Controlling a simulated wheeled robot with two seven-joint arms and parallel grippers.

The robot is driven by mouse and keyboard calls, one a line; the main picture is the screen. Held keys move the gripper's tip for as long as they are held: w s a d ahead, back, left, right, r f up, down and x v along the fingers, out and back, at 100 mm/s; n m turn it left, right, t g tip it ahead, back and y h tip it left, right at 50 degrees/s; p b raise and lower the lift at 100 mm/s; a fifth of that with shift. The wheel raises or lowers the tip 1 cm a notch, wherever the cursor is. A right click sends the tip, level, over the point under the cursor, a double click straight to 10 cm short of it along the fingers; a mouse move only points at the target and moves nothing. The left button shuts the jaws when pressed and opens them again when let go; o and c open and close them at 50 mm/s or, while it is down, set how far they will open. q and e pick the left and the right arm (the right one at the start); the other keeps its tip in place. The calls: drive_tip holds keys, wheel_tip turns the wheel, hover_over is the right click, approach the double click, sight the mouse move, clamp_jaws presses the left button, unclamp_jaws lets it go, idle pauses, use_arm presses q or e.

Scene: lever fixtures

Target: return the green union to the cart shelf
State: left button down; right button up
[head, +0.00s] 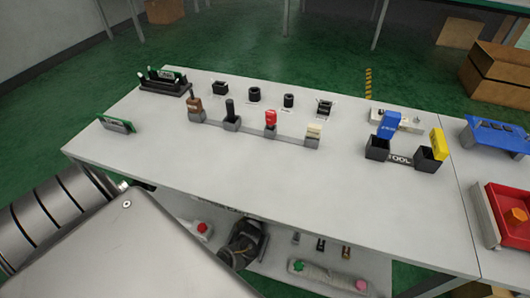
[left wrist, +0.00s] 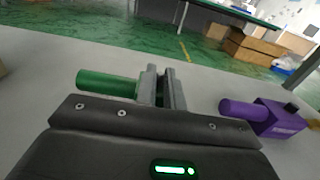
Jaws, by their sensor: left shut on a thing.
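The green union (left wrist: 108,83) is a green cylinder lying level in the left wrist view. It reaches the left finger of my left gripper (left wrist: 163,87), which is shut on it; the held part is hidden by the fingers. In the head view the dark left gripper (head: 243,246) is low, beyond the table's near edge, and the union cannot be made out there. A pale lower shelf (head: 272,262) shows under the tabletop; I cannot tell if the gripper touches it. My right gripper is not in view.
A purple fixture (left wrist: 277,120) with a round bar stands right of my fingers. The shelf holds a red item (head: 202,229) and a tray (head: 325,276) with green and pink pieces. The tabletop (head: 240,165) overhangs; small holders stand along its far side.

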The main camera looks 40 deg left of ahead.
use_arm(q)
drive_tip(key=shift+f, duration=0.15)
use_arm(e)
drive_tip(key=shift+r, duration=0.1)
use_arm(q)
drive_tip(key=c, duration=1.8)
unclamp_jaws()
drive_tip(key=shift+c, duration=0.2)
drive_tip(key=o, duration=0.3)
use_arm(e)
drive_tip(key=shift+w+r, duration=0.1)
use_arm(q)
drive_tip(key=shift+o, duration=0.2)
drive_tip(key=shift+r, duration=0.25)
drive_tip(key=p+v, duration=0.1)
drive_tip(key=v, duration=1.1)
drive_tip(key=shift+f+p, duration=0.1)
drive_tip(key=shift+p, duration=0.3)
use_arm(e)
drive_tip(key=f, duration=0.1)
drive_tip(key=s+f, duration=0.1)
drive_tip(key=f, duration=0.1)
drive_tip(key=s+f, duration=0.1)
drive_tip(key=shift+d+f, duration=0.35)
